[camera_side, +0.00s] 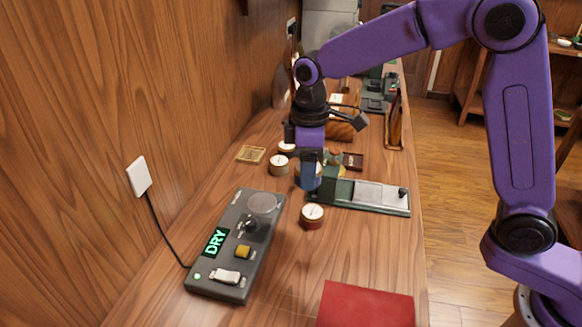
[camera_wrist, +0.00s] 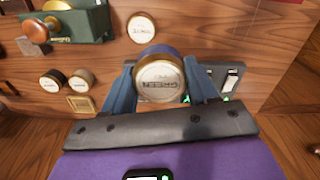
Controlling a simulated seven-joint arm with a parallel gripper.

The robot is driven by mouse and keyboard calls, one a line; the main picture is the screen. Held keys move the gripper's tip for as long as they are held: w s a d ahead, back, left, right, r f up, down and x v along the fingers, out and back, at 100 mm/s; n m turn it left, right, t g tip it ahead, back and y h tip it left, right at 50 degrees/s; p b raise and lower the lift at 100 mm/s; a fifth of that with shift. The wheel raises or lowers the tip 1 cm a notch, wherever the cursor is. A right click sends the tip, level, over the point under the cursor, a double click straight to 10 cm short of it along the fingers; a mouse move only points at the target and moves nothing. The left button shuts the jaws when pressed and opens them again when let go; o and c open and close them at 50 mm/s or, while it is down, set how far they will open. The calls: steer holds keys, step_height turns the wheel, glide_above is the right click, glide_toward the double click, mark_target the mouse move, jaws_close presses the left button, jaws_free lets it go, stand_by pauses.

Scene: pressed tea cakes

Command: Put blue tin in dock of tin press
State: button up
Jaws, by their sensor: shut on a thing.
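The blue tin (camera_wrist: 158,76) is between my gripper's two fingers (camera_wrist: 161,88) in the wrist view. It has a dark blue side, a gold rim and a pale lid with a green-tea style label, turned upside down. My gripper (camera_side: 311,178) points down in the side view, just left of the tin press, and largely hides the tin there. The tin press (camera_side: 345,200) is a green frame with a long base and a pale plate. In the wrist view the press (camera_wrist: 92,24) is at upper left with a copper knob. Its dock cannot be clearly made out.
A red-sided tin (camera_side: 312,217) stands in front of the press. A grey device reading DRY (camera_side: 232,262) lies at front left. Pale-lidded tins (camera_side: 279,166) and a small yellow tray (camera_side: 250,154) sit behind it.

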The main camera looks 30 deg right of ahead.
steer(key=shift+s+d+r, duration=0.3)
steer(key=shift+s+d, duration=0.15)
steer(key=shift+s, duration=0.1)
steer(key=s+d+f, duration=0.1)
steer(key=s+d, duration=0.4)
steer(key=d, duration=0.5)
steer(key=s+d, duration=0.6)
steer(key=d, duration=0.4)
glide_above(369, 193)
step_height(369, 193, down, 10)
steer(key=shift+s+r, duration=0.1)
steer(key=shift+w+f, duration=0.25)
steer(key=shift+f, duration=1.55)
steer(key=shift+f, duration=0.15)
